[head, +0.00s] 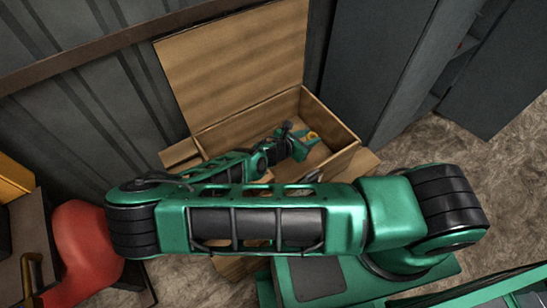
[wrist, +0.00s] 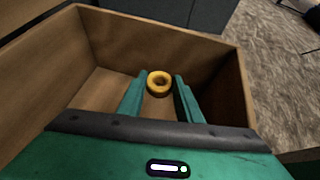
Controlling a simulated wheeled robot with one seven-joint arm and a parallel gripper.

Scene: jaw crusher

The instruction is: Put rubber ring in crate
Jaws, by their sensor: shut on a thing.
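A small yellow rubber ring (wrist: 159,83) is between the fingertips of my gripper (wrist: 160,90) in the wrist view. The ring also shows small in the head view (head: 312,135). My gripper (head: 307,139) is shut on the ring and holds it over the inside of an open wooden crate (head: 329,117). In the wrist view the crate's walls (wrist: 200,45) surround the ring on the left, far and right sides. The height of the ring above the crate floor is hard to tell. My arm hides the near part of the crate in the head view.
The crate's raised lid (head: 240,62) leans near a corrugated wall (head: 110,110). A dark cabinet (head: 375,60) stands right behind the crate. A red rounded object (head: 80,245) is at the lower left. Bare floor (head: 480,160) lies to the right.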

